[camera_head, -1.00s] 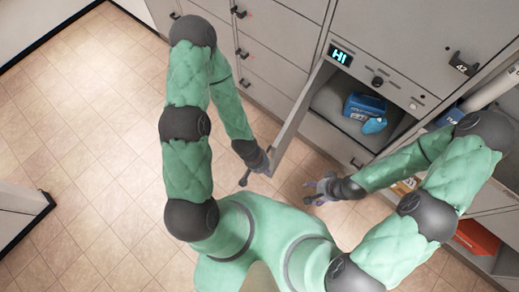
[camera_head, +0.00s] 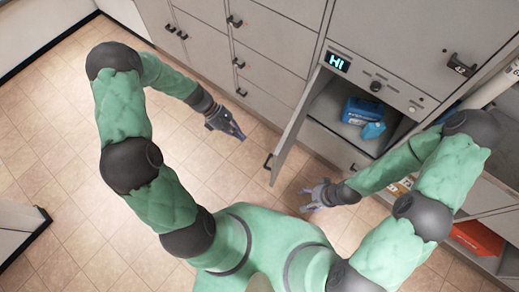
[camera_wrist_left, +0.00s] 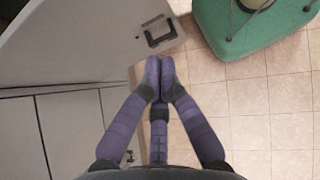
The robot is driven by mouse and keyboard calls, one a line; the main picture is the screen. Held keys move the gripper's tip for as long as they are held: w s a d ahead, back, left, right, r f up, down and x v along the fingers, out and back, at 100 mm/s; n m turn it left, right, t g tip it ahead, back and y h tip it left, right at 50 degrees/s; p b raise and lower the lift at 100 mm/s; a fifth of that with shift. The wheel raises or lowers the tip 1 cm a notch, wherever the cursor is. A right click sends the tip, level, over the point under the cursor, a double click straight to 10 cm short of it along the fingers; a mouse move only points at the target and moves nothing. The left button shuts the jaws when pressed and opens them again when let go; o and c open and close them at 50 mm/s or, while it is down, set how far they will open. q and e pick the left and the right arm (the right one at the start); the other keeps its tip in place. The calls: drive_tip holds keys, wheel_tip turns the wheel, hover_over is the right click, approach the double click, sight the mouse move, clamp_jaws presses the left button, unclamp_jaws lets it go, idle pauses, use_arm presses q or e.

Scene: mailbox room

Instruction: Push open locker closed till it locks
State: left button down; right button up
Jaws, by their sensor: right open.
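The grey locker door (camera_head: 297,127) stands open, swung out toward me, with a dark handle (camera_head: 268,162) at its free edge. The open locker (camera_head: 338,112) under the "HI" display (camera_head: 338,62) holds blue items. My left gripper (camera_head: 238,134) is left of the door, on its outer side, apart from it. In the left wrist view its fingers (camera_wrist_left: 160,72) meet with nothing seen between them, and the door (camera_wrist_left: 80,40) with its handle (camera_wrist_left: 160,32) lies just beyond. My right gripper (camera_head: 308,196) is open and empty, right of the door, below the locker opening.
Blue packages (camera_head: 363,112) lie inside the locker. Closed grey lockers (camera_head: 270,45) line the wall to the left. An orange-red box (camera_head: 478,238) sits in a lower compartment at right. The tiled floor (camera_head: 60,150) at left is clear.

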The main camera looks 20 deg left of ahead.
use_arm(q)
drive_tip(key=d+r+b+x, duration=0.2)
drive_tip(key=b+x, duration=0.1)
drive_tip(key=x, duration=0.9)
drive_tip(key=shift+s+d+f+b, duration=0.2)
drive_tip(key=shift+s+f+b, duration=0.1)
drive_tip(key=shift+b, duration=0.1)
